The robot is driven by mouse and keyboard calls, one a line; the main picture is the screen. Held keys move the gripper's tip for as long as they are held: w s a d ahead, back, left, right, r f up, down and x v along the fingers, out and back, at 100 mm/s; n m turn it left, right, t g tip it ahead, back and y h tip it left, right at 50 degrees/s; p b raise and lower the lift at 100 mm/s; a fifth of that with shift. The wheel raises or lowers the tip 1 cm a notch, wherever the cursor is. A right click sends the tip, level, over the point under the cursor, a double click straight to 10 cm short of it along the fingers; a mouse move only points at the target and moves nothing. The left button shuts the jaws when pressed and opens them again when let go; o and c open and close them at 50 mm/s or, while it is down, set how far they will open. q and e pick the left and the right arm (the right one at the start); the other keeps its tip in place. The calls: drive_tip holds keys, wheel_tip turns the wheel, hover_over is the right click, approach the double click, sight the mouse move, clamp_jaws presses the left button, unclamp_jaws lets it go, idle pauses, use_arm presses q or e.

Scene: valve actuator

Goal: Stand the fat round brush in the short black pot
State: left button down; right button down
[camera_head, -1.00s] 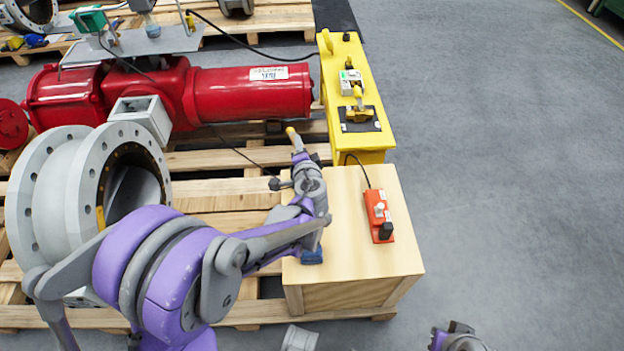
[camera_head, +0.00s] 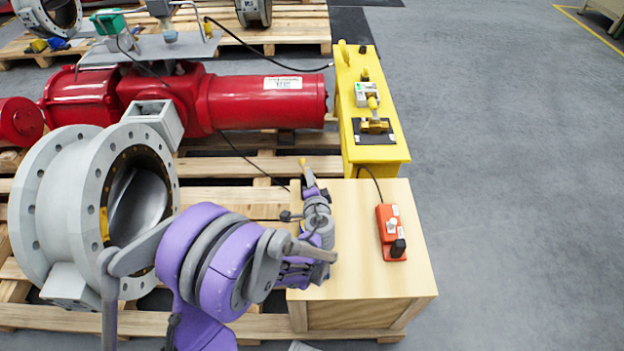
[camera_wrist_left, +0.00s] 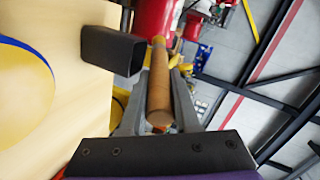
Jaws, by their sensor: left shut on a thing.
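My left gripper (camera_head: 312,184) is above the far left part of the wooden box (camera_head: 410,275). It is shut on the fat round brush (camera_head: 303,163), whose yellowish end sticks out past the fingers. In the left wrist view the brush (camera_wrist_left: 159,92) is a thick brown cylinder between the two grey fingers (camera_wrist_left: 160,100). The brush lies along the gripper, not upright. The short black pot (camera_wrist_left: 110,50) is a square dark tube standing on the pale wood, left of the brush and apart from it.
An orange control box (camera_head: 390,232) with a cable sits on the wooden box's right side. A yellow stand (camera_head: 378,150) rises behind it. A grey flanged valve (camera_head: 95,210) and red actuator (camera_head: 262,103) are on the left. Right floor is clear.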

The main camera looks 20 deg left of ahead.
use_arm(q)
drive_tip(key=shift+f, duration=0.35)
drive_tip(key=c, duration=1.1)
unclamp_jaws()
drive_tip(key=shift+f, duration=0.1)
drive_tip(key=o, duration=0.5)
drive_tip(key=shift+c, duration=0.2)
